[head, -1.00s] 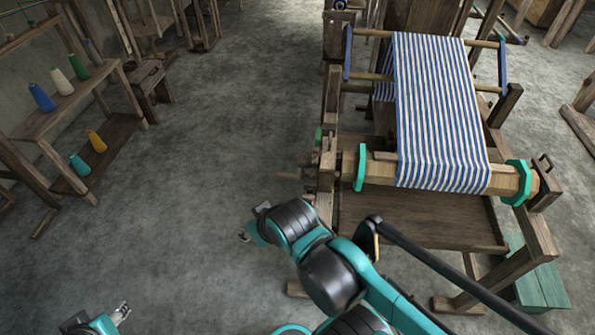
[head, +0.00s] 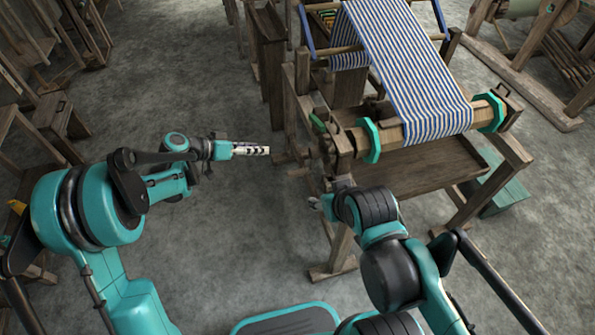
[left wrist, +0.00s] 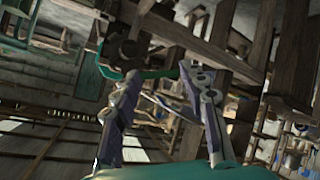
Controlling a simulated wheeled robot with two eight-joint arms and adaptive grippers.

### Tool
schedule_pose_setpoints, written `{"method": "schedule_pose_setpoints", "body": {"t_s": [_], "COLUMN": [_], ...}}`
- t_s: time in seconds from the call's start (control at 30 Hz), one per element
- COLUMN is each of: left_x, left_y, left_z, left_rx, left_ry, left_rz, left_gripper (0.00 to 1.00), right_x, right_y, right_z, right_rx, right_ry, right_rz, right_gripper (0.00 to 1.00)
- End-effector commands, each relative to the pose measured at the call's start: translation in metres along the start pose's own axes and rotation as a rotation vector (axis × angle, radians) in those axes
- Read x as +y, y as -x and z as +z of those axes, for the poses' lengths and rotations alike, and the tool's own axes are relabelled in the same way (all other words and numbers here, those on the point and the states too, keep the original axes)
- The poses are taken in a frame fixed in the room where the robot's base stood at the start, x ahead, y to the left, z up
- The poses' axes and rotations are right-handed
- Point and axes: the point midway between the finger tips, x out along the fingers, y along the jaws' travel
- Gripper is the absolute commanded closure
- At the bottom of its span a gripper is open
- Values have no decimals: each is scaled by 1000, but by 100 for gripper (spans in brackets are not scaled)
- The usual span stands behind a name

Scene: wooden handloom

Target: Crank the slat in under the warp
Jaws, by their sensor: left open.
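The blue-and-white striped warp (head: 412,75) runs down over the wooden beam (head: 391,136) between two teal end flanges (head: 371,141). Wooden crank parts (head: 286,158) stick out at the left end of the loom. My left gripper (head: 262,150) is open and empty, just left of these parts, with a gap that is hard to judge. In the left wrist view its two fingers (left wrist: 160,76) stand apart before dark timbers and a teal piece. My right gripper (head: 316,203) is low by the loom's left front; its jaws are unclear. I cannot clearly make out the slat.
The loom's wooden frame (head: 513,150) and a tray-like board (head: 430,166) lie below the beam. A teal bench (head: 492,192) stands at the right. A small stool (head: 58,118) is at the left. The floor (head: 215,75) between stool and loom is clear.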

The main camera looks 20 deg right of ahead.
Motion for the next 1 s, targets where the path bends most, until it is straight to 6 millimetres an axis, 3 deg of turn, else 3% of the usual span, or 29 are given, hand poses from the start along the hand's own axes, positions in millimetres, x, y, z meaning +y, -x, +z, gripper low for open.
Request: {"method": "schedule_pose_setpoints", "body": {"t_s": [0.1, 0.33, 0.5, 0.63, 0.77, 1.0], "left_x": [-18, -32, -32, -30, -26, -9], "left_y": [-40, -97, -116, -121, -128, -160], "left_z": [10, 55, 89, 103, 107, 96], "left_rx": [75, 257, 363, 407, 422, 421], "left_ry": [-85, -256, -342, -377, -388, -389], "left_rz": [119, 315, 395, 424, 434, 436], "left_gripper": [57, 57, 57, 57, 57, 57], "right_x": [0, 0, 0, 0, 0, 0], "right_y": [3, 6, 8, 8, 6, -4], "right_z": [-2, -5, -6, -6, -5, 3], "right_rx": [0, 0, 0, 0, 0, 0], "right_ry": [0, 0, 0, 0, 0, 0], "right_rz": [0, 0, 0, 0, 0, 0], "right_gripper": [51, 51, 51, 51, 51, 51]}}
